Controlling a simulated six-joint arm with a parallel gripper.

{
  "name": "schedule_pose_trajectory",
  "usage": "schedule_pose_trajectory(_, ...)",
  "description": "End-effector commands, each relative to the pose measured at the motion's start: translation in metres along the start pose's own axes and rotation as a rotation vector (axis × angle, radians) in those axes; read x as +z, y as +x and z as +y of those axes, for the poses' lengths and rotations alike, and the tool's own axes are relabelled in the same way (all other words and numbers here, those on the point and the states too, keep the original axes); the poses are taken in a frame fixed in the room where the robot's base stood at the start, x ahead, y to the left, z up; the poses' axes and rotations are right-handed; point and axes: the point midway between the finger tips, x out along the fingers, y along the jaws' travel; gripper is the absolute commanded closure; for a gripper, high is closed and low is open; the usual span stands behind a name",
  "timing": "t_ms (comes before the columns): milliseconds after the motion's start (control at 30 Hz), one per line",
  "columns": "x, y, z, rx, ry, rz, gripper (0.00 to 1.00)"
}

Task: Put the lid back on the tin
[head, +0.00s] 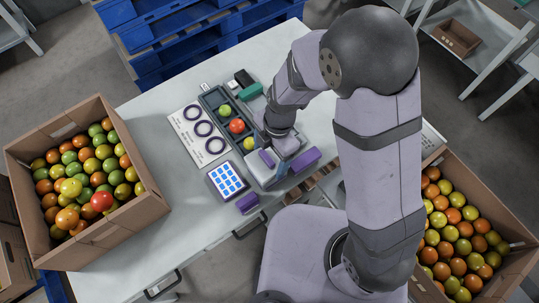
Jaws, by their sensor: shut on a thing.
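My gripper (277,181) is low over the front of the table, with its purple fingers set wide apart. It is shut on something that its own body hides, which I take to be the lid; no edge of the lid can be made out. Just left of the gripper lies a flat, dark-rimmed square (228,181) with rows of blue patches on white. It looks like the open tin, but I cannot be sure from this view. It lies flat and apart from the gripper body.
A dark tray (213,99) with a few tomatoes lies behind, beside a white card with dark rings (187,114). A green-and-black device (249,87) stands near it. Tomato boxes flank the table at left (122,228) and right (510,246). The table's left part is clear.

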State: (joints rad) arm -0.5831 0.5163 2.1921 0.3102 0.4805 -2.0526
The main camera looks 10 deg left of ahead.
Motion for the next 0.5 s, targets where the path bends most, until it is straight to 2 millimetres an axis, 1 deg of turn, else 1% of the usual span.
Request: schedule_pose_trajectory(500,0.0006,0.0039,0.0001,0.000,0.000,0.000,0.52)
